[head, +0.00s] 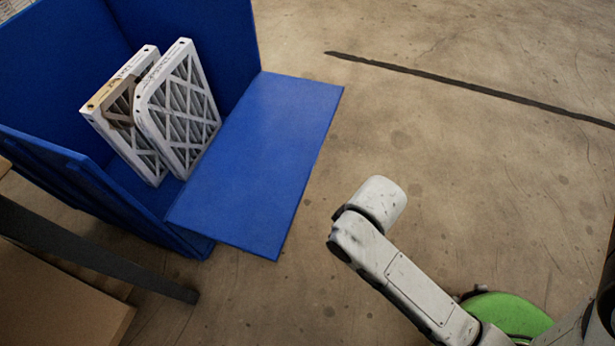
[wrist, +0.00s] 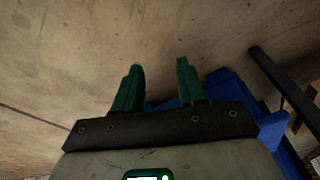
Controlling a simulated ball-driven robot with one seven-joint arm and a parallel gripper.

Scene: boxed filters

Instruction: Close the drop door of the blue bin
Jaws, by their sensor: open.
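The blue bin (head: 62,55) stands at the upper left of the head view, with two boxed filters (head: 178,108) upright inside it. Its drop door (head: 265,155) is folded down and outward, lying roughly level to the right of the opening. Part of the blue bin also shows in the wrist view (wrist: 222,86), behind and to the right of my gripper (wrist: 158,82). My gripper's two green fingers are apart with nothing between them. In the head view my arm is right of the door, and the gripper itself is hidden.
A dark bar (head: 90,248) and a brown cardboard surface (head: 60,295) are at the lower left, close to the bin. The concrete floor (head: 450,150) right of the door is clear, with a dark line (head: 470,86) across it.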

